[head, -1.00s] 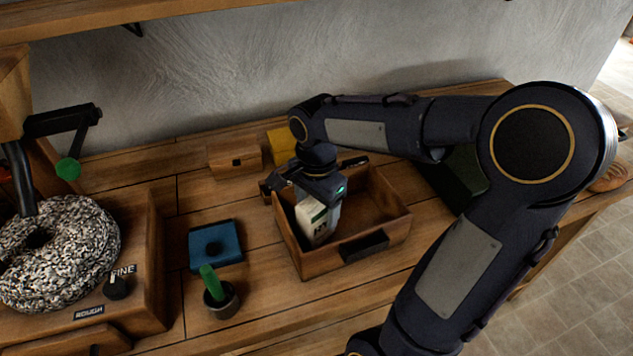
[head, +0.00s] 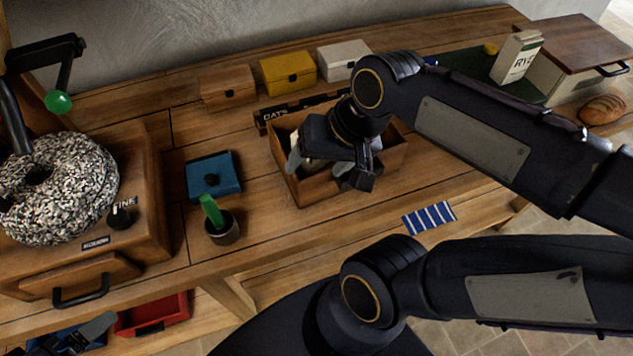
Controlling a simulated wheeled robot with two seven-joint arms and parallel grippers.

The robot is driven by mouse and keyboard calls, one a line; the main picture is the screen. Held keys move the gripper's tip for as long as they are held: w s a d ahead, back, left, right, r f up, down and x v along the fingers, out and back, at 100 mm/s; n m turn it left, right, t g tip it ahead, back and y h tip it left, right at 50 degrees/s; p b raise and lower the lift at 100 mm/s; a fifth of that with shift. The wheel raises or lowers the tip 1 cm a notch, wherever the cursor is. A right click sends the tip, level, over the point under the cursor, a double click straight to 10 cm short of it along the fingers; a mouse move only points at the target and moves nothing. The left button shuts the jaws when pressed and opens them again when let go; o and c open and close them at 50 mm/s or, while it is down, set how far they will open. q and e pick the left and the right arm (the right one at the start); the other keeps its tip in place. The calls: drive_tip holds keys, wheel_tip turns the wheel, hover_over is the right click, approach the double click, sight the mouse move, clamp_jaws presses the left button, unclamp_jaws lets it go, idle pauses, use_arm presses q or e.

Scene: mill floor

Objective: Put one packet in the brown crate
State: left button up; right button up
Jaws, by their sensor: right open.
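The brown crate (head: 318,190) is an open wooden box in the middle of the bench. My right gripper (head: 325,163) is over and partly inside it, with its jaws apart. A pale packet (head: 311,166) is inside the crate, mostly hidden by this gripper; whether it stands or lies I cannot tell. Another packet, marked RYE (head: 518,57), stands upright at the back right. What looks like my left gripper (head: 82,335) shows at the lower left corner, partly cut off; its jaws are unclear.
Brown (head: 227,87), yellow (head: 288,74) and white (head: 342,59) boxes stand along the back. A blue box (head: 213,174) and a cup with a green handle (head: 222,228) are left of the crate. A mill (head: 60,190) stands further left. A striped cloth (head: 429,217) lies at the front edge.

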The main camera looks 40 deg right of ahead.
drive_tip(key=s+a+f+n, duration=0.1)
drive_tip(key=n, duration=0.1)
drive_tip(key=s+a+f+n+t+y, duration=0.1)
drive_tip(key=s+n, duration=0.1)
drive_tip(key=shift+a+f+t, duration=0.3)
drive_tip(key=shift+a, duration=0.1)
